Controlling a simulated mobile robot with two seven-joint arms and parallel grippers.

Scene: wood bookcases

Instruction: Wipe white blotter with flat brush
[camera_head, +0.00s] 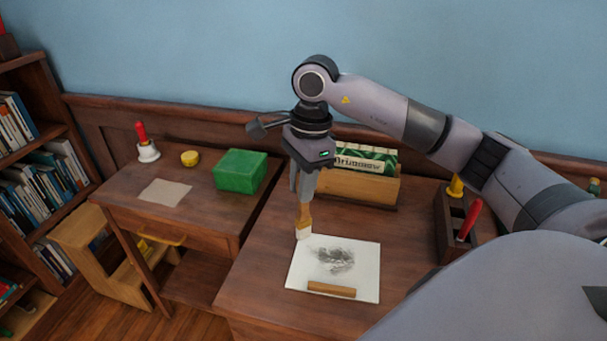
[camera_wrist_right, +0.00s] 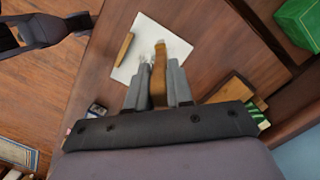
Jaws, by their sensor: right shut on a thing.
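The white blotter (camera_head: 302,272) lies flat on the brown desk, with a dark grey smudge (camera_head: 335,260) near its middle. My right gripper (camera_head: 305,197) is shut on the flat brush (camera_head: 304,217), which has a wooden handle and pale bristles. The brush points down, its bristles at the blotter's upper left corner; I cannot tell whether they touch it. In the right wrist view the brush (camera_wrist_right: 159,75) shows between the fingers (camera_wrist_right: 158,85), over the blotter (camera_wrist_right: 128,68).
A wooden bar (camera_head: 331,289) lies on the blotter's near edge. A wooden box of green-and-white packets (camera_head: 360,185) stands behind. A dark rack with a red-handled tool (camera_head: 469,219) stands at right. A green box (camera_head: 240,170), a bell (camera_head: 147,150) and paper (camera_head: 165,192) sit on the left desk.

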